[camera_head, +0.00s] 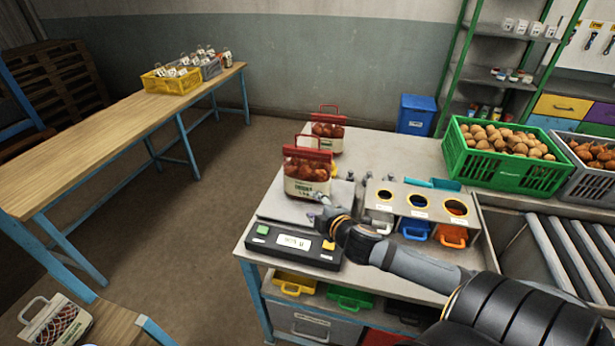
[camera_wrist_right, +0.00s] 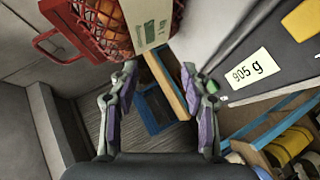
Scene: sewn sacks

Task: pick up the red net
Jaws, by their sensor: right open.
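A red net (camera_head: 307,172) of orange-brown produce, with a red top and handle and a pale label, stands on the scale plate (camera_head: 282,208). A similar red net (camera_head: 328,130) stands behind it on the bench. My right gripper (camera_head: 322,203) is just in front of the nearer net, low over the scale. In the right wrist view my right gripper (camera_wrist_right: 160,80) is open, with nothing between its fingers. The net (camera_wrist_right: 105,28) is at the upper left there, beyond the fingertips; I cannot tell whether they touch it. My left gripper is not in view.
The scale display (camera_wrist_right: 246,69) reads 905 g. A holder with round holes (camera_head: 420,202) and coloured scoops is right of the scale. A green crate (camera_head: 510,170) of potatoes stands at the back right. A white-handled net bag (camera_head: 56,322) lies at lower left.

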